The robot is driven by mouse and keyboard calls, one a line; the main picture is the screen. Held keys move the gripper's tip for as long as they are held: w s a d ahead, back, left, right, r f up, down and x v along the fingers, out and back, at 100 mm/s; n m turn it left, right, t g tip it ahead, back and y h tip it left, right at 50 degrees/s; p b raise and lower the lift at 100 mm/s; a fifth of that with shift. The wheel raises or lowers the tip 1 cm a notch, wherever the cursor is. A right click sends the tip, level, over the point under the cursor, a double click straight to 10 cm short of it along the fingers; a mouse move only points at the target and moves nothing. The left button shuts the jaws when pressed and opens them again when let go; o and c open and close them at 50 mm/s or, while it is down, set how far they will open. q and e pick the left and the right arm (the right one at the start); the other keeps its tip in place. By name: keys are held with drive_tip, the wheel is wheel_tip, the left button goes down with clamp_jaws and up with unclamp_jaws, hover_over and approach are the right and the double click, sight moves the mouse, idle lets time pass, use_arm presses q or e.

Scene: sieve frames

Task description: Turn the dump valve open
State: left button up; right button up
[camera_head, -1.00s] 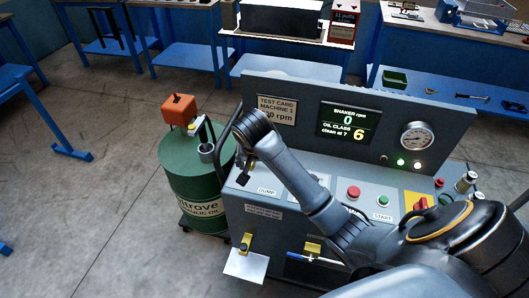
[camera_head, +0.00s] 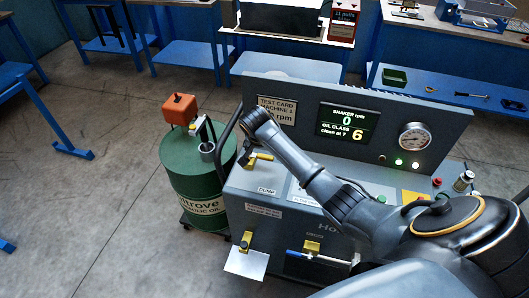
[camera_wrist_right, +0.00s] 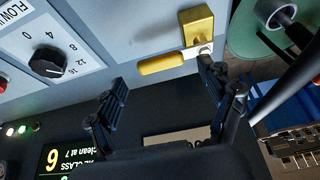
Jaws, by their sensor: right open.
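The dump valve has a yellow lever handle (camera_head: 263,157) on the machine's sloped panel above the DUMP label (camera_head: 266,190). In the right wrist view the yellow handle (camera_wrist_right: 163,64) extends left from a pale pivot beside a brass-coloured block (camera_wrist_right: 197,24). My right gripper (camera_head: 246,155) is at the valve. In the wrist view its fingers (camera_wrist_right: 164,76) are open, one near the handle's free end and the other close to its pivot end. I cannot tell whether either finger touches it. My left gripper is not in view.
A green oil drum (camera_head: 193,165) with an orange box (camera_head: 179,109) stands left of the machine. The display (camera_head: 347,123) reads shaker 0 rpm and oil class 6. A flow knob (camera_wrist_right: 47,62) lies left of the valve in the wrist view. My right arm covers part of the panel.

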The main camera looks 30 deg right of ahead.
drive_tip(key=shift+x, duration=0.95)
drive_tip(key=c, duration=1.7)
drive_tip(key=shift+a, duration=0.1)
